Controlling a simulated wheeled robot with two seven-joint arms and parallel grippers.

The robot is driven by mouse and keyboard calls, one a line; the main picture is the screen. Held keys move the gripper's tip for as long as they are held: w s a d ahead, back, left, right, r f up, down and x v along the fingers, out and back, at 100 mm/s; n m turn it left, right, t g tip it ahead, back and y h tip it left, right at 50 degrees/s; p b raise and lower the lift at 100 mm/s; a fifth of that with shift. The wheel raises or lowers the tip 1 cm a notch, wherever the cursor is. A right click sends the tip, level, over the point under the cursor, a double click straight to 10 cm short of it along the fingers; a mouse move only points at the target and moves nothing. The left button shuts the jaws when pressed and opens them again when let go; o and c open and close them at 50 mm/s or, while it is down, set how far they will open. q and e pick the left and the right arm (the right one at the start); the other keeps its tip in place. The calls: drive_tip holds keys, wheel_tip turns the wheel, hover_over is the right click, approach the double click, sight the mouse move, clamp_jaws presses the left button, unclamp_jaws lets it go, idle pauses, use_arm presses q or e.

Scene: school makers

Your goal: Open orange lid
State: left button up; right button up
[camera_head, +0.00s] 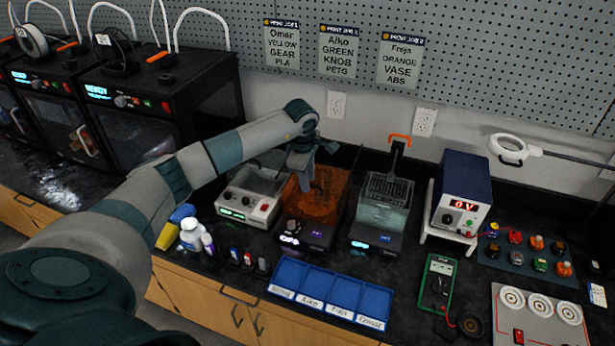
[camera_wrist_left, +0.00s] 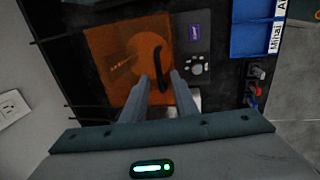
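The orange lid (camera_head: 328,200) is a see-through cover on a dark machine left of the bench's middle. It appears closed and lying flat. In the left wrist view the orange lid (camera_wrist_left: 110,60) shows a dark curved handle (camera_wrist_left: 158,62) near its edge, by the control panel. My left gripper (camera_head: 312,190) reaches down over the lid from the back left. In the wrist view, the left gripper (camera_wrist_left: 160,82) has its two fingers apart, with the handle just beyond or between the tips. I cannot tell if they touch it. My right gripper is not in view.
A grey-white device (camera_head: 250,195) stands left of the lid's machine, and a clear-tank machine (camera_head: 383,208) with a basket stands right. A power supply (camera_head: 461,193) stands further right.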

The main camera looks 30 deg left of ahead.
use_arm(q)
drive_tip(key=shift+c, duration=0.2)
clamp_jaws()
idle(1.2)
